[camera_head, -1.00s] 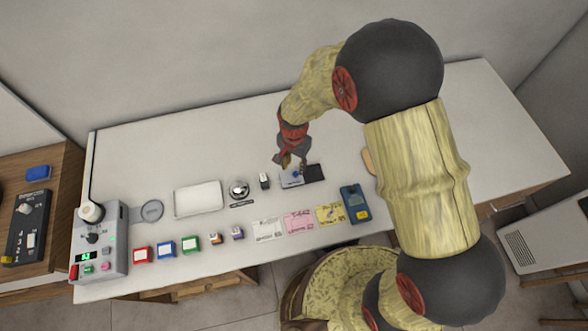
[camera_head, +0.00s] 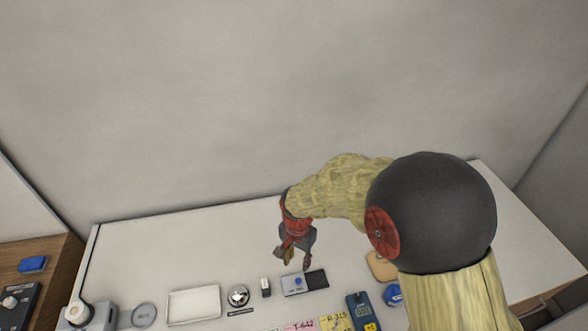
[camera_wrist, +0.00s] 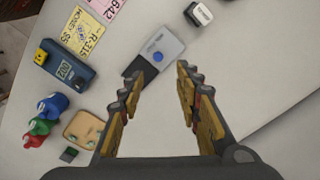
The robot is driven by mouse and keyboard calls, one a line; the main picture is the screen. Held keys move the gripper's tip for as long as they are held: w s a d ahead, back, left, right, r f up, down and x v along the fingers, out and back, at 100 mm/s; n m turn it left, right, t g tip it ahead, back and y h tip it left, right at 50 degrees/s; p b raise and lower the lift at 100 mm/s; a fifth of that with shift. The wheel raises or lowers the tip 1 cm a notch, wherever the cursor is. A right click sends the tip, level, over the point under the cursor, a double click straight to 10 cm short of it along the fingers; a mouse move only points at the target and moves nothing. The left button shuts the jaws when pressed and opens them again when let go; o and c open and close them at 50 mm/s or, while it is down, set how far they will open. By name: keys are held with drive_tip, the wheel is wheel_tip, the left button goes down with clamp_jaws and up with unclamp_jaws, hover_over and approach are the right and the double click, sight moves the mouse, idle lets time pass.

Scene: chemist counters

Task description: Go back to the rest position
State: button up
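My gripper (camera_head: 296,261) hangs over the white counter (camera_head: 140,248), just behind a small grey device with a blue button (camera_head: 293,284). In the wrist view my gripper (camera_wrist: 154,82) has its two fingers spread apart with nothing between them. The grey device (camera_wrist: 165,45) lies beyond the fingertips there, with a dark pad (camera_wrist: 140,70) joined to it. My gripper is raised clear of the counter top.
On the counter stand a white tray (camera_head: 194,304), a silver bell (camera_head: 238,296), a small black-and-white item (camera_head: 266,287) and a blue meter (camera_head: 361,311). The counter's back left is clear.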

drive_tip(key=s+d+r+n+t+b, duration=0.5)
drive_tip(key=s+d+r+b, duration=0.5)
drive_tip(key=s+d+r, duration=0.6)
drive_tip(key=shift+s+d+r+n+t+b, duration=0.35)
drive_tip(key=shift+s+r+n, duration=0.2)
drive_tip(key=shift+r+n, duration=0.3)
idle(1.4)
